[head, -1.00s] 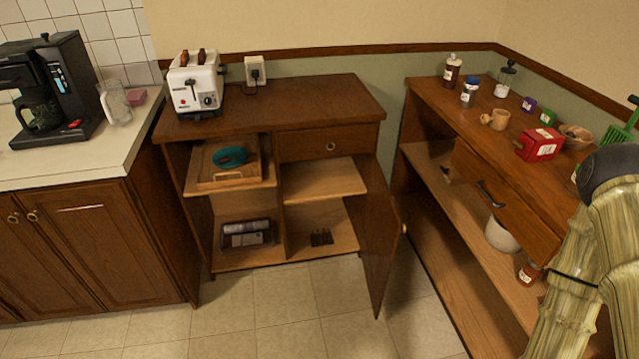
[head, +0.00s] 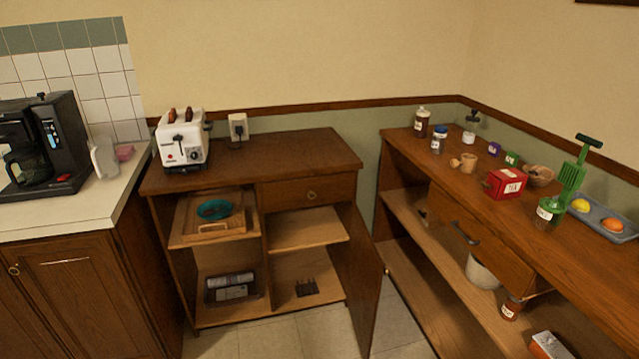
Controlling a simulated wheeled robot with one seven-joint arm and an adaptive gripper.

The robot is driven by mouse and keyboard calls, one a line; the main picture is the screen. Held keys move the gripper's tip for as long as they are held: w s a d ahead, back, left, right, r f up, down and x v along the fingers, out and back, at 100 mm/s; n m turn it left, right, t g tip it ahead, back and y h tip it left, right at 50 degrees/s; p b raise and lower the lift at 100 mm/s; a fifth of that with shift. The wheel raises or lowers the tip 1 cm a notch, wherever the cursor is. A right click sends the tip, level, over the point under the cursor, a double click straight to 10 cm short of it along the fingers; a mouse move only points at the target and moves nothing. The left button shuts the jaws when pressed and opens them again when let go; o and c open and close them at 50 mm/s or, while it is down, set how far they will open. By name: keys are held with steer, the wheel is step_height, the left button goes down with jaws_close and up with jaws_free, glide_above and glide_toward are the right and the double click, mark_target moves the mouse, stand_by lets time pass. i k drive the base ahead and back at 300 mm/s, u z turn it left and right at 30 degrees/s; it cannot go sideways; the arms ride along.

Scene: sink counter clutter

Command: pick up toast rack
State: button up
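A small dark slotted object, which looks like the toast rack (head: 306,287), sits on the bottom right shelf of the open brown cabinet (head: 300,142). It is small in the head view and its fine shape is hard to make out. The cabinet door (head: 362,280) stands open to its right. My gripper is not in view.
A toaster (head: 182,142) stands on the cabinet top. A tray with a teal item (head: 214,210) and a dark labelled item (head: 231,288) fill the left compartments. A cluttered shelf unit (head: 455,190) with a drawer (head: 480,238) pulled out stands right. Tiled floor shows in front.

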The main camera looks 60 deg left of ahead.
mark_target(307, 287)
steer(key=z, duration=0.1)
steer(key=k, duration=0.9)
steer(key=u, duration=2.2)
steer(key=i, duration=0.6)
steer(key=u, duration=0.05)
steer(key=k, duration=0.5)
steer(key=z, duration=1.15)
steer(key=i, duration=0.95)
steer(key=u, duration=0.05)
